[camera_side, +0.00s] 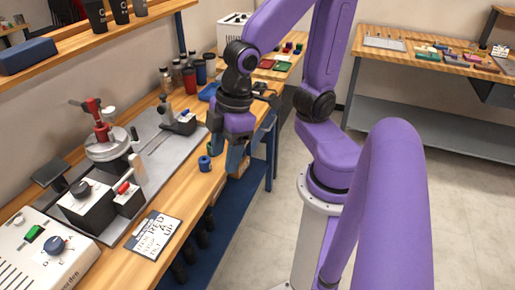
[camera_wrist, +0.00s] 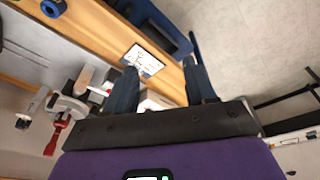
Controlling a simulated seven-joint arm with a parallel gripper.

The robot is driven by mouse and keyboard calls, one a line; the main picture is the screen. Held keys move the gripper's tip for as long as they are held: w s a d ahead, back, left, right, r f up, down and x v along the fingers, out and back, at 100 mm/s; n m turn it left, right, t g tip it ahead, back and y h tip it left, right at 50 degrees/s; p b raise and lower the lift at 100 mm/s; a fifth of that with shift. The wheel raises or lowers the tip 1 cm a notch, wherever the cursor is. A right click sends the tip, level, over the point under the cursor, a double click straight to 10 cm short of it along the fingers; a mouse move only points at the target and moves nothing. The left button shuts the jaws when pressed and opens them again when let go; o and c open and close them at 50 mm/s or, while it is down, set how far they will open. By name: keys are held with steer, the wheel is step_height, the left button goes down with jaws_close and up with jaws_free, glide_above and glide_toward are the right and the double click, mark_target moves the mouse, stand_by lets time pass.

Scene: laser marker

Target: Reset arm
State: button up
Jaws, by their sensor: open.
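My gripper (camera_side: 227,153) hangs over the front edge of the wooden bench (camera_side: 140,262), pointing down, with its two blue-grey fingers apart and nothing between them. In the wrist view the fingers (camera_wrist: 160,68) also stand apart and empty. My purple arm is bent above the bench edge. A small blue ring-shaped part (camera_side: 205,163) stands on the bench just left of the fingers, apart from them. A blue round part (camera_wrist: 52,8) shows at the top left of the wrist view.
A fixture with a red-handled clamp (camera_side: 100,122) stands on a grey plate. A white control box (camera_side: 38,250) is at the near left. A printed clipboard (camera_side: 153,236) lies near the bench edge. Cups and jars (camera_side: 200,72) stand farther back. Open floor (camera_side: 410,180) lies right.

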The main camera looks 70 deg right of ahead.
steer(key=s+d+n+g+h, duration=0.1)
steer(key=s+d, duration=0.2)
steer(key=s, duration=0.3)
steer(key=shift+n+g, duration=0.3)
stand_by(1.6)
